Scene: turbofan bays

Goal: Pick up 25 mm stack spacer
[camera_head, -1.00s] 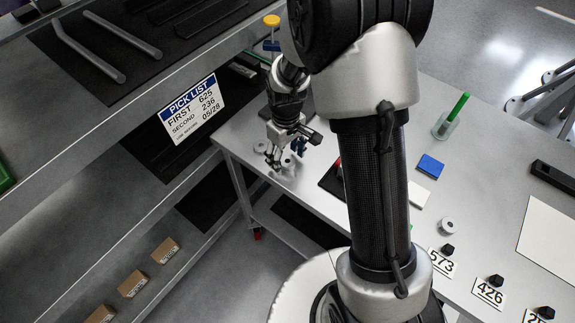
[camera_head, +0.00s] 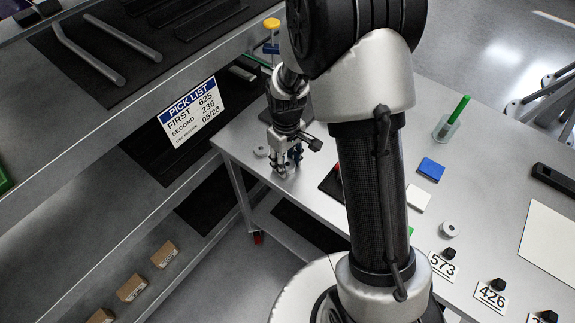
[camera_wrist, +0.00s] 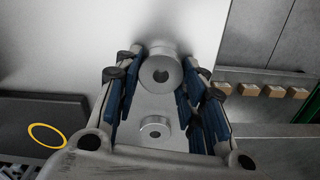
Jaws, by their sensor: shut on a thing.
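In the head view my gripper (camera_head: 284,168) points down at the table's near left corner and largely hides this spacer. I cannot tell whether the spacer still touches the table. A second, smaller-looking ring (camera_wrist: 154,127) lies apart from it in the wrist view. In the head view a ring (camera_head: 262,151) lies on the table just left of my gripper.
The grey table (camera_head: 480,150) holds a blue block (camera_head: 431,168), a white block (camera_head: 417,197), another ring (camera_head: 450,229) and number cards (camera_head: 491,293). A shelf with a pick list (camera_head: 192,110) stands left. Small boxes (camera_head: 164,254) sit on a lower shelf.

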